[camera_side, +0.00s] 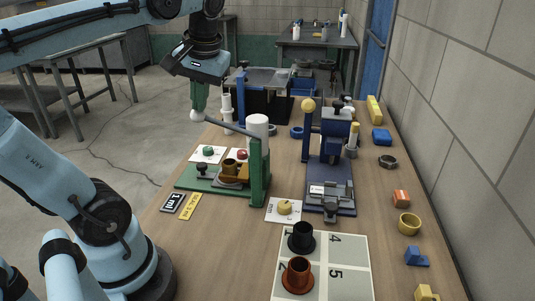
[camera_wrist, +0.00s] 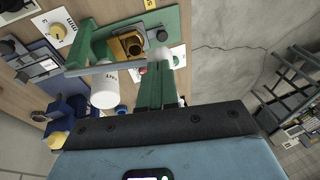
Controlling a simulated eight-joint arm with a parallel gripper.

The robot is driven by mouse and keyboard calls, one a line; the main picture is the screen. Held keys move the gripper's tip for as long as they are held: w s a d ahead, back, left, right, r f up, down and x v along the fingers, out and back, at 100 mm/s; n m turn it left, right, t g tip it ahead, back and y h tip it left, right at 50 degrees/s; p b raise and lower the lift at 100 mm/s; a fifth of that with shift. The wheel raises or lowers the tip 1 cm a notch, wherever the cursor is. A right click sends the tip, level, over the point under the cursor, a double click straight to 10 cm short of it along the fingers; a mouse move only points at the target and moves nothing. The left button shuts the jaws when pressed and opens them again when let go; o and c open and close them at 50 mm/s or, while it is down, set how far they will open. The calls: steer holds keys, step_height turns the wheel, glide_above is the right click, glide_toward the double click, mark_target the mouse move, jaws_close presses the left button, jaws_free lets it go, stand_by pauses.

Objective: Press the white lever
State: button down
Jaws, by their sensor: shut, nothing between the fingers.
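The white lever has a white ball knob (camera_side: 197,115) on a grey arm and belongs to a green-framed press (camera_side: 259,170). The arm slopes from the knob at upper left down to the press's upright. My gripper (camera_side: 199,107), with green fingers, is shut and empty, pointing down right over the knob. I cannot tell whether the fingertips touch it. In the wrist view, the white knob (camera_wrist: 165,54) shows just beyond the tips of my shut gripper (camera_wrist: 160,66), partly hidden by them. The grey arm (camera_wrist: 100,68) crosses beside a white cylinder (camera_wrist: 104,90).
A blue press (camera_side: 330,160) with a yellow ball lever (camera_side: 308,105) stands to the right. A numbered board (camera_side: 340,255) with black and orange cups lies in front. Small coloured parts line the table's right edge. Bare wood lies around the front left labels (camera_side: 190,206).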

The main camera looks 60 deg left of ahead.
steer(key=f+t+h, duration=0.1)
steer(key=s+a+f+t+h, duration=0.1)
steer(key=f, duration=0.1)
steer(key=a+f+t+h, duration=0.1)
steer(key=f, duration=0.1)
steer(key=shift+s+f+n, duration=0.25)
steer(key=shift+s+n, duration=0.05)
steer(key=shift+s, duration=0.1)
steer(key=shift+s+f+t+h, duration=0.1)
steer(key=shift+f+t+h, duration=0.3)
steer(key=shift+f, duration=0.8)
steer(key=a+v, duration=0.1)
steer(key=v, duration=1.3)
steer(key=shift+s, duration=0.4)
